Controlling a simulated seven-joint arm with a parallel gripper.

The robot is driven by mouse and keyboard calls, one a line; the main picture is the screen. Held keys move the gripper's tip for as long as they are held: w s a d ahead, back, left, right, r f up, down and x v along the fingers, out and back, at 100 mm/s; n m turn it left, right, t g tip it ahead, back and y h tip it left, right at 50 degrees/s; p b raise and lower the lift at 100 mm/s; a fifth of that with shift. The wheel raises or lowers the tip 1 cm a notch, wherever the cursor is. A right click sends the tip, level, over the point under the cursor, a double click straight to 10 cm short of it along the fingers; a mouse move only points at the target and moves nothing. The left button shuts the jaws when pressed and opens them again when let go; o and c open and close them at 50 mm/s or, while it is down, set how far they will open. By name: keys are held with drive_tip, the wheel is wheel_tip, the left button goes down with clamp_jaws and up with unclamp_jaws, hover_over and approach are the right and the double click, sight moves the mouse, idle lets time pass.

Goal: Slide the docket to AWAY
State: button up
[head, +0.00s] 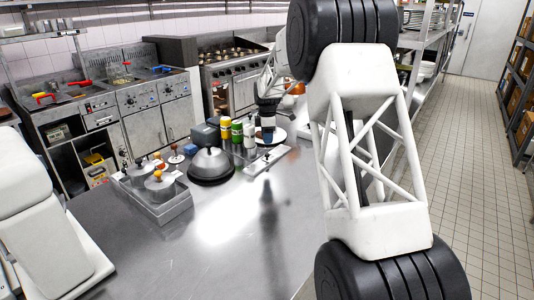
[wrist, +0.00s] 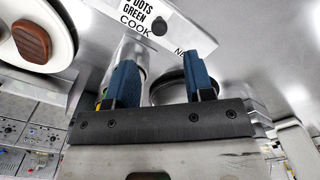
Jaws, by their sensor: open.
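The docket (wrist: 150,10) shows in the wrist view as a white strip with "DOTS GREEN" readable and its top cut off. A dark round knob (wrist: 159,28) is at its lower right. The word COOK is printed on the metal rail (wrist: 108,22) beside it, with part of another word, "NE", further right. No AWAY mark is readable. My gripper (wrist: 162,80) has two blue fingers spread apart with nothing between them, and the knob lies beyond their tips. In the head view my gripper (head: 268,134) hangs above the rail (head: 254,167); lettering is too small there.
A white plate (wrist: 62,14) with a brown oval piece stands near the rail. The front counter (head: 200,255) is clear.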

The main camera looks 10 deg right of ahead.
sight(267, 154)
idle(0.4)
drive_tip(key=shift+f, duration=3.9)
drive_tip(key=shift+c, duration=0.3)
clamp_jaws()
